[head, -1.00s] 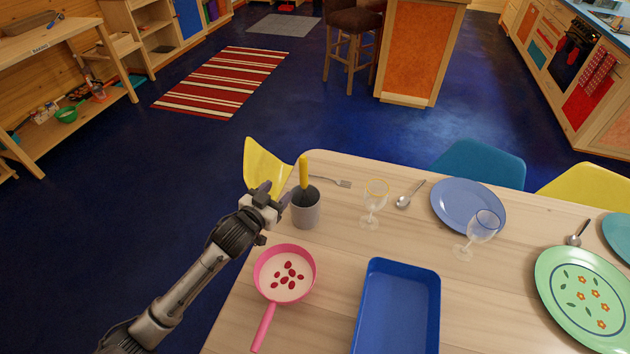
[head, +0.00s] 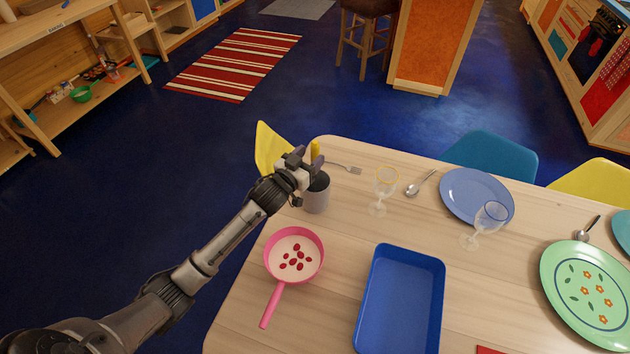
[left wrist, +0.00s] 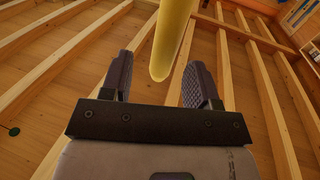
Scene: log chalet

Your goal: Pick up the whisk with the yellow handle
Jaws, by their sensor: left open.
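The whisk's yellow handle (head: 315,150) stands up out of a grey cup (head: 317,196) near the table's far left corner. The rest of the whisk is hidden inside the cup. My left gripper (head: 303,158) is at the handle, just above the cup's rim. In the left wrist view the yellow handle (left wrist: 172,45) stands between and beyond the two open fingers (left wrist: 160,80), and I see no finger closed on it. My right gripper is not in view.
A pink pan (head: 294,256) and a blue tray (head: 383,325) lie nearer on the table. A fork (head: 346,168), a yellow-rimmed glass (head: 384,190) and a spoon (head: 420,184) are right of the cup. A yellow chair (head: 270,150) stands behind the gripper.

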